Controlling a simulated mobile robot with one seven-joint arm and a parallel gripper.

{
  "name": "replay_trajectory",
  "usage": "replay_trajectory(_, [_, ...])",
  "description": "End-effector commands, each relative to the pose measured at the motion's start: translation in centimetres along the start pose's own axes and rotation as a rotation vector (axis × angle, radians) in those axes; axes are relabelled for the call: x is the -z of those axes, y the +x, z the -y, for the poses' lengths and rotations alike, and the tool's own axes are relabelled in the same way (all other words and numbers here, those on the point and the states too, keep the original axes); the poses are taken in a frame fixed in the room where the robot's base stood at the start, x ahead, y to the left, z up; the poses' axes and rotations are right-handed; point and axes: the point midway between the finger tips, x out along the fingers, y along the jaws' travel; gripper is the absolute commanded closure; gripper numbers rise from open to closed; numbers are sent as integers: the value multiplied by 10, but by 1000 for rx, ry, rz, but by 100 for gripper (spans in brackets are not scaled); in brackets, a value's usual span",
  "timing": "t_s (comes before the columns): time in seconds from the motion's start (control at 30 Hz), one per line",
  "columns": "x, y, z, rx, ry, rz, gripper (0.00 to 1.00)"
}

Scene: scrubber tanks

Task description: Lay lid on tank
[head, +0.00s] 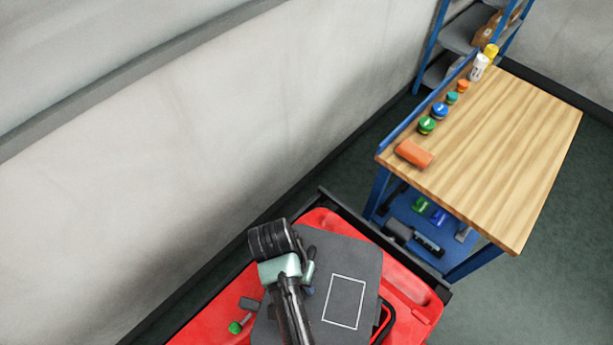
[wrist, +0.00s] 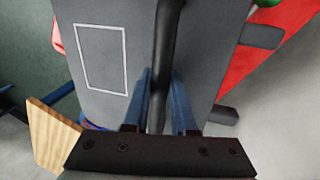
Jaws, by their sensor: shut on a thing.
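The lid (head: 352,262) is a flat dark grey panel with a white rectangle outline. In the head view it lies over the red tank body (head: 407,288), turned slightly against it. A black curved rim shows past its right edge. In the wrist view the lid (wrist: 205,60) fills the middle, with a black bar handle (wrist: 166,45) running across it. My gripper (wrist: 160,88) has its blue fingers shut on this handle. In the head view my gripper (head: 309,283) is partly hidden by my arm. I cannot tell whether the lid touches the tank.
A pale wall (head: 200,150) runs close behind the red machine. A green knob (head: 235,327) shows at lower left. Shelves stand at the back.

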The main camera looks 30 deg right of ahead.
Motion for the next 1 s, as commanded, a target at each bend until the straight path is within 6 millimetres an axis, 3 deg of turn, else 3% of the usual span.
replay_trajectory(0.03, [-5,-10,-10,-7,94,22,100])
replay_trajectory(0.2, [-18,-5,-24,-23,345,70,100])
replay_trajectory(0.33, [-23,-1,-28,-30,443,84,100])
replay_trajectory(1.0, [-25,49,-21,-33,469,89,100])
